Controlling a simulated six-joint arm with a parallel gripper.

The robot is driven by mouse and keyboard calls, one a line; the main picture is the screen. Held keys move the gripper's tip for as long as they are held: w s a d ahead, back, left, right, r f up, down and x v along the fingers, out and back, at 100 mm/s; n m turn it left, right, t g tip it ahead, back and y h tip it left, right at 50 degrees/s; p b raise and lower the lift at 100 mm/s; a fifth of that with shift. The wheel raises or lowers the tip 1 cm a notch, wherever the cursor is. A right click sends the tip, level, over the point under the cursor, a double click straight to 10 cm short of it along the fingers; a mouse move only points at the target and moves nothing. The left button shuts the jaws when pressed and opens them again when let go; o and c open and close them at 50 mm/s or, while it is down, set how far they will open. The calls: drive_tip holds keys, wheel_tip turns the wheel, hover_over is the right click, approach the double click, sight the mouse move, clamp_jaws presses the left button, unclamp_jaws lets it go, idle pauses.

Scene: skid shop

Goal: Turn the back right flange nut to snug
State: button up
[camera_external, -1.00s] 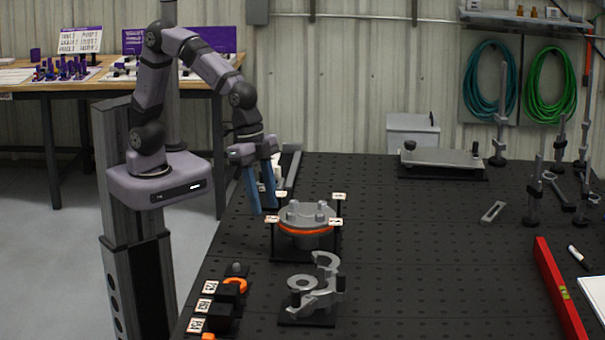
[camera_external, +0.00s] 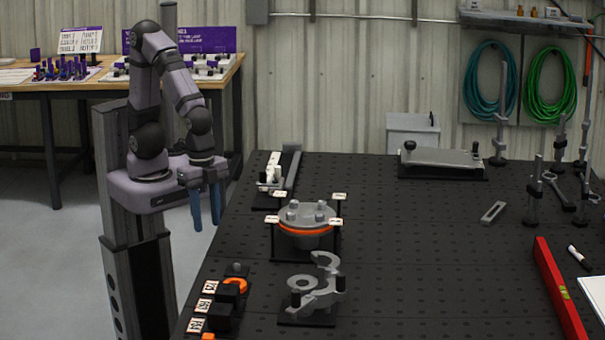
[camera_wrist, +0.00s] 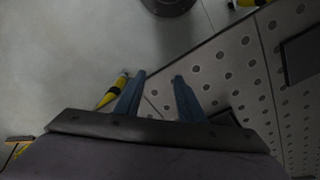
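The round grey flange (camera_external: 306,217) with an orange ring stands on a black stand on the dark table. Several nuts or bolt heads stand on its top, and small white labels surround it; the label text is too small to read, so I cannot tell which nut is the back right one. My gripper (camera_external: 206,223) hangs with its blue fingers pointing down, left of the table's edge and well apart from the flange. In the wrist view the two fingers (camera_wrist: 158,82) are spread with nothing between them. The flange is not recognisable in the wrist view.
A grey bracket-like fixture (camera_external: 314,287) stands in front of the flange. Black blocks with labels (camera_external: 205,304) line the table's left front edge. A red level (camera_external: 559,290) lies at the right. The table right of the flange is largely clear.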

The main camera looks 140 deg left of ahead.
drive_tip(key=shift+s+d+f, duration=0.25)
drive_tip(key=shift+s+f, duration=0.05)
drive_tip(key=shift+s, duration=0.25)
drive_tip(key=shift+s+d+f, duration=0.2)
drive_tip(key=shift+s+f, duration=0.05)
drive_tip(key=shift+s, duration=0.3)
drive_tip(key=s, duration=0.1)
drive_tip(key=s+f, duration=0.1)
drive_tip(key=shift+s+d+m+g, duration=0.3)
drive_tip(key=shift+s+d+g, duration=0.05)
drive_tip(key=shift+g, duration=0.05)
idle(2.2)
